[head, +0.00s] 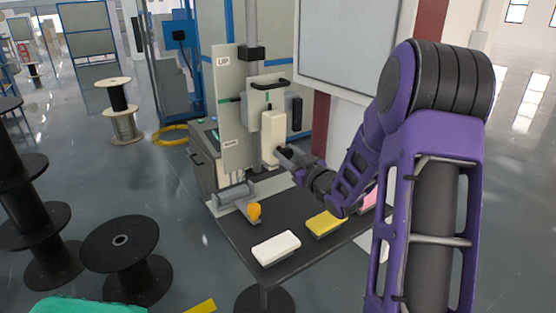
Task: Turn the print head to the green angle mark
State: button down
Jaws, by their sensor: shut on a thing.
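The print head (270,130) is an upright cream block on the front of the grey stand, below a plate with a black handle (270,84). My gripper (281,155) reaches in from the right and is shut at the lower right part of the print head. The fingertips are small and partly hidden, so the exact contact is hard to see. A small green mark (269,107) shows just above the print head. A short green line (233,99) shows on the tall panel to its left. I cannot tell which one is the angle mark, nor the head's exact angle.
The black table (262,236) below carries a grey cylinder (234,194), an orange piece (254,211), a white block (276,248), a yellow block (325,222) and a pink item (368,200). The panel (230,115) reads "UP". Black spools (122,245) stand on the floor at left.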

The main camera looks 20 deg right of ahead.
jog(key=shift+w+d+r, duration=0.1)
jog(key=shift+r, duration=0.15)
jog(key=shift+c, duration=2.2)
grip_release()
jog(key=shift+f, duration=0.1)
jog(key=shift+f, duration=0.1)
jog(key=v, duration=1.7)
jog(key=shift+s+d, duration=0.1)
jog(key=shift+s, duration=0.15)
jog(key=shift+f, duration=0.1)
